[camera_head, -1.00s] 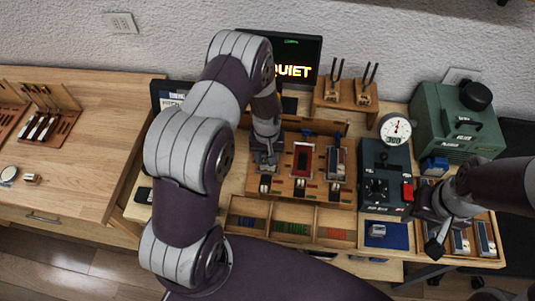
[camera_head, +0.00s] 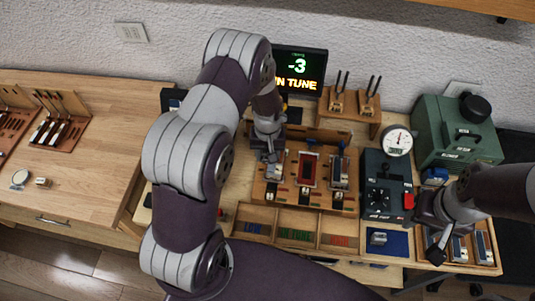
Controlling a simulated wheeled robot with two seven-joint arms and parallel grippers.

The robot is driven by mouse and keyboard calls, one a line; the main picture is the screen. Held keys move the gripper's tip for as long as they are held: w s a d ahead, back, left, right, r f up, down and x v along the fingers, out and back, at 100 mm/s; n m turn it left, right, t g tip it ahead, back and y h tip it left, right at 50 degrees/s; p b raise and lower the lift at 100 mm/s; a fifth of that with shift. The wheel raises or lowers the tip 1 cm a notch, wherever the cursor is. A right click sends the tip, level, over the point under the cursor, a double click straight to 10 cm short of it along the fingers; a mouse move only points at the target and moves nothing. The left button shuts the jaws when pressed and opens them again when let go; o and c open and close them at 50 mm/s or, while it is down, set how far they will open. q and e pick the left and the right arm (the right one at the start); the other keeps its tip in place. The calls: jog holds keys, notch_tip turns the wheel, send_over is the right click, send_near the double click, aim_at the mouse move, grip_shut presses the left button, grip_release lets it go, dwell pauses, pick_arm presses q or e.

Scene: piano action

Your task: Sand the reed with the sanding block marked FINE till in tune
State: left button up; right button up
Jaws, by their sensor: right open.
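The screen (camera_head: 303,72) at the back reads "-3" and, partly hidden by my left arm, "IN TUNE". My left gripper (camera_head: 272,156) points down at the left station of the wooden fixture (camera_head: 282,205); its jaws are too small and hidden to judge. The fixture also holds a red-framed station (camera_head: 309,171) and a grey station (camera_head: 340,176). I cannot pick out the reed or any FINE marking. My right gripper (camera_head: 436,250) is open over the right tray (camera_head: 482,268), which holds several metal-topped blocks.
Beside the fixture stand a dark control box (camera_head: 383,188) with a red switch, a round dial gauge (camera_head: 397,141) and a green machine (camera_head: 455,135). A divided wooden tray (camera_head: 291,252) lies in front.

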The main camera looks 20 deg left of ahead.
pick_arm(q)
jog(key=shift+r+p, duration=0.35)
jog(key=shift+r, duration=0.3)
jog(key=shift+r+p, duration=0.4)
jog(key=shift+r, duration=0.2)
